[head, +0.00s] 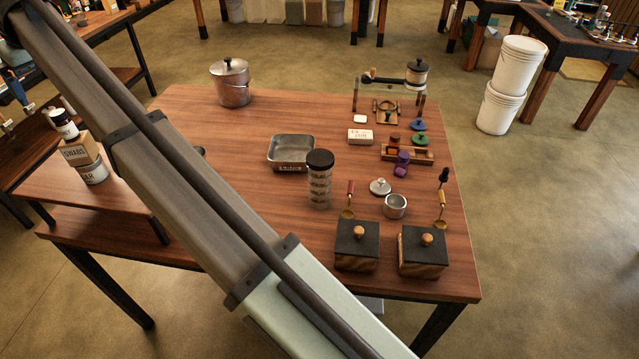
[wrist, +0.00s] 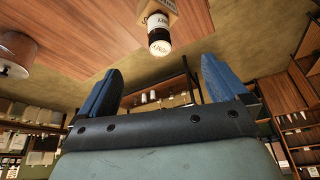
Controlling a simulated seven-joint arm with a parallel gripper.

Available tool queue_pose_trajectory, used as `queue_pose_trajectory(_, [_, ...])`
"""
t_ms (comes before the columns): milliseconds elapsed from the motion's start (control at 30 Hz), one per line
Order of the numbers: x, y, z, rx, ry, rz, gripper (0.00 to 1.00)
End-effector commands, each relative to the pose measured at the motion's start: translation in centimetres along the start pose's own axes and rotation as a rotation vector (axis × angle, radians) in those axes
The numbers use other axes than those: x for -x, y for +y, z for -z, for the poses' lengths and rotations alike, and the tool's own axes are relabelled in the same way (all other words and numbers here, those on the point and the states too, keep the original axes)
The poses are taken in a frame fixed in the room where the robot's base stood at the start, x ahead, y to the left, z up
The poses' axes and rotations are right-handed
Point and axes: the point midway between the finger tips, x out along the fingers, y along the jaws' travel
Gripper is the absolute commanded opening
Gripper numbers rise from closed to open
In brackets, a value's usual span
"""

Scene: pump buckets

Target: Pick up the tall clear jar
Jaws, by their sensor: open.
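The tall clear jar (head: 319,186) stands upright on the wooden table in the head view. It has a black lid and clear ribbed sides. It is right of the shallow metal pan, with my arm passing in front of the table to its left. My gripper (wrist: 170,85) shows in the wrist view with two blue fingers spread wide and nothing between them. The gripper is not visible in the head view. The tall clear jar does not show in the wrist view, so the gripper is apart from it.
Near the jar are the metal pan (head: 290,152), two black-lidded wooden boxes (head: 357,246), a small metal cup (head: 395,206) and its lid (head: 380,187). A lidded metal pot (head: 232,85) stands at the back left. A white-labelled bottle (wrist: 158,35) shows beyond my fingers in the wrist view.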

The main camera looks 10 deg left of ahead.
Motion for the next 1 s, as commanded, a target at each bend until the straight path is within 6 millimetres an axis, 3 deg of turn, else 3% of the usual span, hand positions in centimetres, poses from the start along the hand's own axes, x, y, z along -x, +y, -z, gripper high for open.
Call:
queue_pose_trajectory(200, [4.0, 0.0, 1.9, 0.0, 0.003, 0.0, 1.0])
queue_pose_trajectory(567, [3.0, 6.5, -4.5, 0.235, -0.095, -0.249, 1.0])
queue_pose_trajectory(767, [3.4, 11.6, -10.0, 0.438, -0.239, -0.446, 1.0])
queue_pose_trajectory(1000, [6.6, 18.7, -19.1, 0.744, -0.603, -0.697, 1.0])
